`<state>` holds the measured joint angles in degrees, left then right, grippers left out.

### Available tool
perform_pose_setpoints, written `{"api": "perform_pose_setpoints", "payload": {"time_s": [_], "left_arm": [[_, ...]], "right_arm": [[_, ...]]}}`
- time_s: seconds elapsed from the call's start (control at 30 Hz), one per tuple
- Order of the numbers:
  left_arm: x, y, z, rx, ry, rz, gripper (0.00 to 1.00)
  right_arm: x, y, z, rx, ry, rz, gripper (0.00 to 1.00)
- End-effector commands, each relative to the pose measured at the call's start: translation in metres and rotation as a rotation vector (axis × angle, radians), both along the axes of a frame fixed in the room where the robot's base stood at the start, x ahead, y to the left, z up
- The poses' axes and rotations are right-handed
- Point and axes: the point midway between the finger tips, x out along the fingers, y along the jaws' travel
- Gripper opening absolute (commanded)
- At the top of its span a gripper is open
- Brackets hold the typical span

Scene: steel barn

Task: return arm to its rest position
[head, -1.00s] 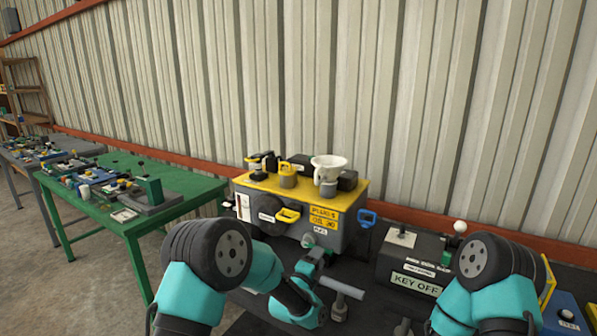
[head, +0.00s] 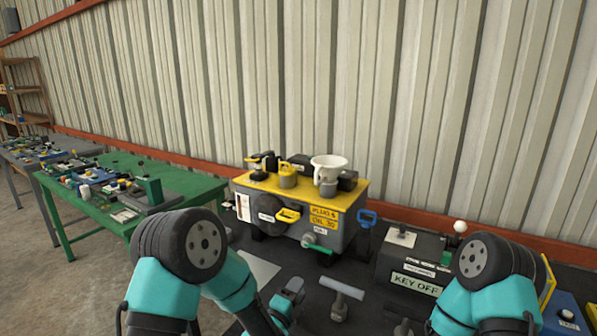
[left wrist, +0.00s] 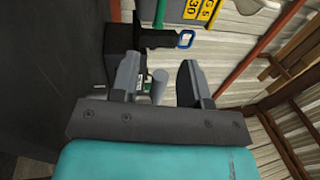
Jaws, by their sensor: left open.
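My left arm (head: 165,290) comes in from the left, bent at a dark round elbow joint. My left gripper (head: 292,287) is low in the head view, over the dark bench top and in front of the grey machine with the yellow top (head: 348,228). In the left wrist view its two dark fingers (left wrist: 158,80) stand apart with nothing held between them. A grey rod end shows past the gap. My right arm (head: 490,285) is at the lower right; its gripper is out of the picture.
A white funnel (head: 329,167) stands on the machine. A T-shaped grey handle (head: 341,296) rises from the bench near my left gripper. A black box labelled KEY OFF (head: 417,284) stands to the right. A green table (head: 120,231) with parts is at the left.

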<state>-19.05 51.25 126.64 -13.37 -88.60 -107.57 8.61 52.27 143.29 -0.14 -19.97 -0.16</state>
Motion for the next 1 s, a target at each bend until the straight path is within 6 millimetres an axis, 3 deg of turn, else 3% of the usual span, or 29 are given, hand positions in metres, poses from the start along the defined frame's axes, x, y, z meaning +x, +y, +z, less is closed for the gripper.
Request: {"api": "perform_pose_setpoints", "payload": {"time_s": [0.2, 0.57, 1.0], "left_arm": [[-0.018, 0.01, -0.004, 0.001, 0.002, -0.002, 0.42], [0.017, -0.011, 0.004, 0.0, -0.002, -0.001, 0.42], [0.074, -0.044, 0.017, -0.001, -0.002, 0.0, 0.42]], "right_arm": [[0.0, 0.0, 0.0, 0.0, 0.0, 0.0, 0.62], [0.0, 0.0, 0.0, 0.0, 0.0, 0.0, 0.62], [0.0, 0.0, 0.0, 0.0, 0.0, 0.0, 0.62]]}}
